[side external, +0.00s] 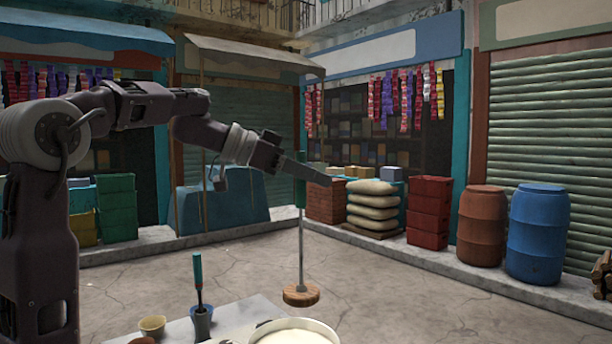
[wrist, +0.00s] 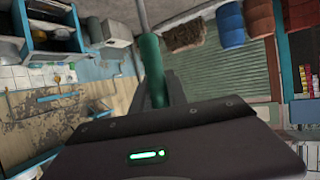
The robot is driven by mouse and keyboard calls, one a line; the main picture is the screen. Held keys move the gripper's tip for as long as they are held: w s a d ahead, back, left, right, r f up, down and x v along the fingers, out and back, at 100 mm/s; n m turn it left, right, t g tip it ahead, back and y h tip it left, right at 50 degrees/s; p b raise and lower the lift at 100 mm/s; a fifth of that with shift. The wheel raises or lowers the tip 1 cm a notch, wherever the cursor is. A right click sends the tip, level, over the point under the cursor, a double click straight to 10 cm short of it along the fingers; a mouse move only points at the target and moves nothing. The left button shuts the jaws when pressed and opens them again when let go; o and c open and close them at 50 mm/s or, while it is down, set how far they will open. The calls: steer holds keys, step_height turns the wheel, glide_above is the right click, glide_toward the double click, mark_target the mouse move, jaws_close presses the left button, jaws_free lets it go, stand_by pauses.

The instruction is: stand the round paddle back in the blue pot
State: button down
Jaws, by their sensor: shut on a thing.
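My gripper (side external: 308,172) is shut on the green handle (side external: 300,195) of the round paddle. The paddle hangs upright, with a thin metal shaft and a round wooden disc (side external: 300,296) at its lower end. The disc appears raised, just above the pan's far rim in the picture; its exact depth is unclear. In the wrist view the green handle (wrist: 152,65) sits between my fingers (wrist: 160,92), and the disc is out of sight. The small blue pot (side external: 202,324) stands on the counter, left of the paddle. A teal-handled tool (side external: 198,272) stands in it.
A wide pan of white liquid (side external: 296,334) stands at the bottom, cut off by the frame. A small tan bowl (side external: 152,326) is left of the blue pot. The pale counter (side external: 248,312) is bare between pot and pan. Crates and barrels stand well behind.

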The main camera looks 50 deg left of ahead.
steer(key=s+d+m+g+h, duration=0.7)
steer(key=s+d+m, duration=0.1)
steer(key=s+d, duration=0.65)
steer(key=s+d+m+g, duration=0.5)
steer(key=s+m+g, duration=0.25)
steer(key=s, duration=0.55)
step_height(320, 180, down, 32)
steer(key=shift+s+d+r+h, duration=0.2)
steer(key=shift+s+r+h, duration=0.05)
steer(key=shift+s+h, duration=0.15)
steer(key=c, duration=1.2)
jaws_free()
